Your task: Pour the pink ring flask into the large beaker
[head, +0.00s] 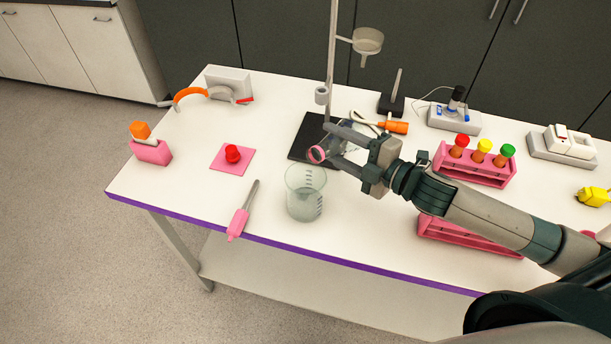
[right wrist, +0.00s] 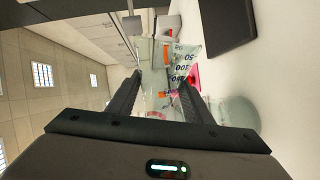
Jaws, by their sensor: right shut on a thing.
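The glass flask (head: 342,138) is between the fingers of my right gripper (head: 333,144), which is shut on it. The flask lies tilted, its pink ring (head: 317,154) pointing left in the head view. The ring appears just above and right of the large beaker's rim; whether it is over the opening I cannot tell. The large beaker (head: 305,196) stands upright on the table; its contents are unclear. In the right wrist view, clear glass with printed marks (right wrist: 184,62) shows between and beyond the fingers (right wrist: 158,84). My left gripper is not in view.
A stand with a dark base (head: 303,143) and tall pole is behind the beaker. A pink-handled tool (head: 239,220) lies left of it, and a red item on a pink mat (head: 218,164) farther left. Pink tube racks (head: 483,171) stand right, near my arm.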

